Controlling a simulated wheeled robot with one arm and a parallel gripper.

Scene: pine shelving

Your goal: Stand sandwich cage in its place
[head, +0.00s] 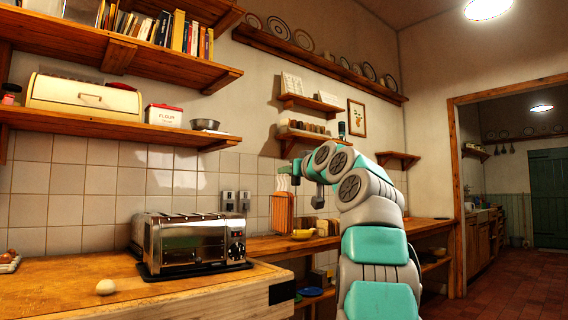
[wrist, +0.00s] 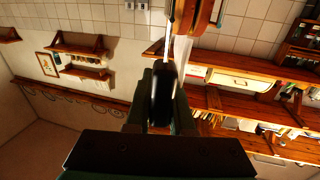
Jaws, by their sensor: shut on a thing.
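My gripper (head: 294,172) is shut on the sandwich cage (head: 283,213) near its upper end. The cage is an orange frame hanging roughly upright in front of the tiled wall, above the worktop. In the wrist view, my gripper (wrist: 163,90) is dark and partly in shadow. Pale rods and an orange part of the cage (wrist: 197,18) run beyond it, cut off by the top edge. A chrome toaster (head: 195,242) with slots on top stands on the wooden worktop, to the left of the cage and apart from it.
A pale egg-shaped item (head: 105,287) lies on the near worktop (head: 60,285). A yellow dish (head: 303,234) stands on the farther counter. A small shelf (head: 309,134) is behind my arm.

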